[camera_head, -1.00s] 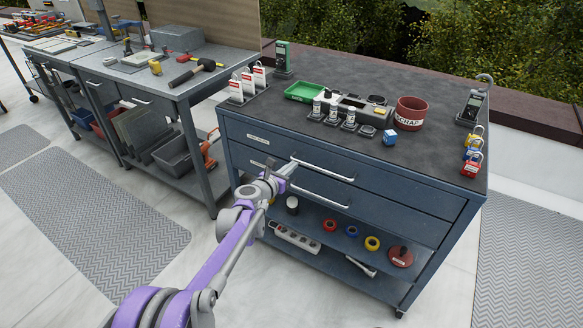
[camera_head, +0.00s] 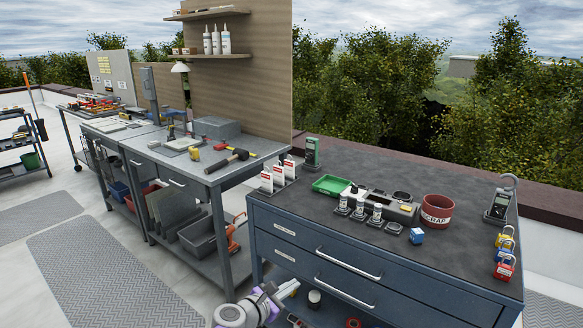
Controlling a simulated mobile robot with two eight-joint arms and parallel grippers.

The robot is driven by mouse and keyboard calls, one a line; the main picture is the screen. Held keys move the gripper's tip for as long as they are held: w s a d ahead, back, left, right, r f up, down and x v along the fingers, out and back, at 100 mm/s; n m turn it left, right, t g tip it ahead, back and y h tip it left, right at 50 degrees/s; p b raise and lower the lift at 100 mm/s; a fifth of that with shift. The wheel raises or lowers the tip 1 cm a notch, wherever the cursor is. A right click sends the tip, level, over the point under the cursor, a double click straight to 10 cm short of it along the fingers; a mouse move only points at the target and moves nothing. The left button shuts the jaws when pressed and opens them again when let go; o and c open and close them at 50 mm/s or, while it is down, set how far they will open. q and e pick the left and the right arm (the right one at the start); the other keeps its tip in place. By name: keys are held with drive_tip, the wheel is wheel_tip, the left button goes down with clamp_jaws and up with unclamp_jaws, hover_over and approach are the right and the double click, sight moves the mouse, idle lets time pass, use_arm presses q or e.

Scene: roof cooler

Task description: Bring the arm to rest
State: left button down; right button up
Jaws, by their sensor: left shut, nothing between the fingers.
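My left gripper (camera_head: 288,289) is at the bottom of the head view, in front of the blue drawer cabinet (camera_head: 262,222). It is shut and empty, with its tip just left of the lower drawer handle (camera_head: 345,292). I cannot tell whether it touches the cabinet front. Only the wrist and a little of my purple and grey left arm show; the rest is below the picture edge. The drawers look shut. My right gripper is not in view.
A grey workbench (camera_head: 258,147) with a mallet (camera_head: 232,160) stands to the left. Open floor lies at lower left.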

use_arm(q)
drive_tip(key=s+a+f+m+g+y, duration=0.25)
drive_tip(key=s+a+m, duration=0.45)
drive_tip(key=s, duration=0.6)
drive_tip(key=s+a+f+m+g+y, duration=0.25)
drive_tip(key=s+a+m+y, duration=0.2)
drive_tip(key=s+m, duration=0.7)
drive_tip(key=s+a+f+m+g+y, duration=0.2)
drive_tip(key=s+a+f+m, duration=0.35)
drive_tip(key=s, duration=0.95)
wheel_tip(320, 180, up, 22)
drive_tip(key=w+m+p, duration=0.1)
drive_tip(key=w+p, duration=0.1)
drive_tip(key=p, duration=1.5)
drive_tip(key=shift+w+a+t+p, duration=0.3)
drive_tip(key=shift+w+a+t, duration=0.05)
drive_tip(key=shift+a+t, duration=0.05)
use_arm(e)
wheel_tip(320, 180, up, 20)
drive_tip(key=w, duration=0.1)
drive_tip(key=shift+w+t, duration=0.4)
